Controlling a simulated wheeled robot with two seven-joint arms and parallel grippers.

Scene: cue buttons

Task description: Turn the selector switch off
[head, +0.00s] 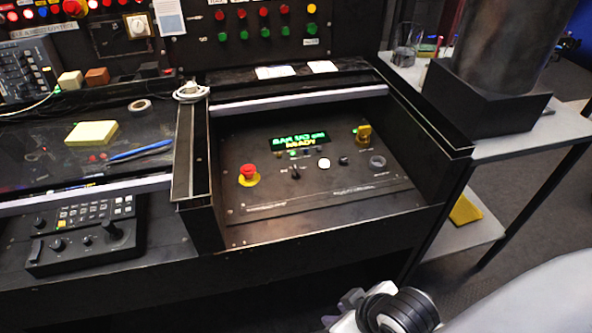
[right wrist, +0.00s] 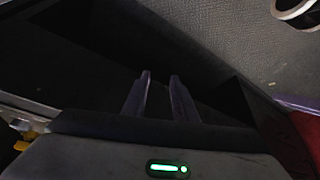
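The recessed dark control panel (head: 270,205) in the head view carries a small black knob (head: 295,173), which looks like the selector switch. It sits right of a red mushroom button (head: 248,171) on a yellow base and below a green-lit display (head: 300,140). The knob's exact setting is too small to read. My right gripper (head: 342,308) is low at the bottom of the head view, in front of the console and well away from the knob. In the right wrist view its two fingers (right wrist: 159,80) are apart with nothing between them. My left gripper is not in view.
Raised side walls (head: 425,130) frame the panel. A white button (head: 324,163), a yellow switch (head: 363,133) and a dark ring (head: 377,162) share it. A joystick box (head: 85,235) is at left. A grey side table (head: 490,147) stands at right.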

